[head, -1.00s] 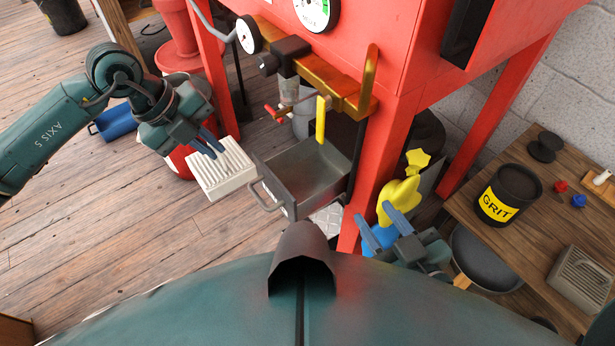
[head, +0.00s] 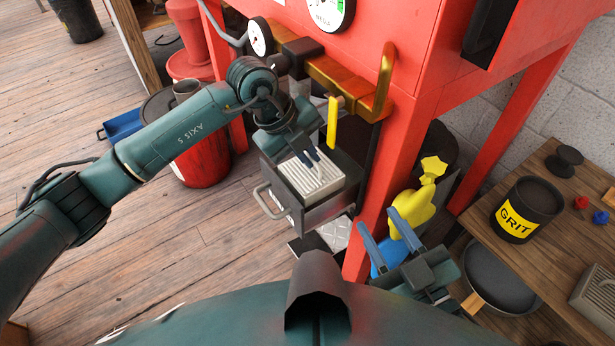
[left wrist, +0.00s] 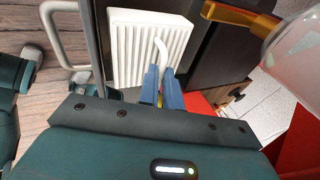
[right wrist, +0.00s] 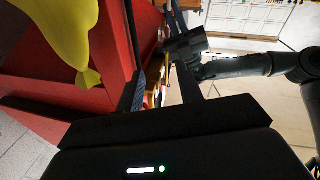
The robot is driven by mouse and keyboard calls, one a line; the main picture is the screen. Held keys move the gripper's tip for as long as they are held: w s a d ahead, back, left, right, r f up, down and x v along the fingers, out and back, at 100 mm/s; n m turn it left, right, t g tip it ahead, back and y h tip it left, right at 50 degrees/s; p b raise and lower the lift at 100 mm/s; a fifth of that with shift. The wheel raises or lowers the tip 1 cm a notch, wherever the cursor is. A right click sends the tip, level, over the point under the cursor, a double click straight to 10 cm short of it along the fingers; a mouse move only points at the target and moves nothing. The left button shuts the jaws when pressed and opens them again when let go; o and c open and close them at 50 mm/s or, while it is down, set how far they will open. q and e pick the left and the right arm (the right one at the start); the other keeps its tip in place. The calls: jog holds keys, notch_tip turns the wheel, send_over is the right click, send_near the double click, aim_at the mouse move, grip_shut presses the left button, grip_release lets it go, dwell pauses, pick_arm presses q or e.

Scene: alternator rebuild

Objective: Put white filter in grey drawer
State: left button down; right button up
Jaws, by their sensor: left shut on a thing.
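The white filter (head: 322,181), a ribbed slab, is within the opening of the pulled-out grey drawer (head: 328,209) under the red cabinet. It also shows in the left wrist view (left wrist: 140,50), with a thin white loop on its face. My left gripper (head: 311,160) is shut on that loop; its blue fingers (left wrist: 161,80) meet there. Whether the filter touches the drawer floor is hidden. The drawer's handle (head: 268,203) faces left. My right gripper (head: 380,227) is open and empty, right of the drawer and the red leg.
A yellow lever (head: 332,122) and a brass pipe (head: 350,88) hang just above the drawer. A yellow glove-like thing (head: 414,208) is by my right gripper. A wooden table (head: 535,262) with a GRIT tub (head: 528,210) stands at right. The floor at left is mostly clear.

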aim_at(305, 172)
pick_arm(q)
jog(key=shift+f, duration=0.7)
notch_tip(305, 172, down, 4)
jog(key=shift+f+b, duration=0.25)
jog(key=shift+b, duration=0.65)
pick_arm(e)
jog(key=shift+a+y, duration=0.3)
jog(key=shift+y, duration=0.1)
pick_arm(q)
jog(key=shift+f, duration=0.1)
jog(key=c, duration=1.6)
grip_release()
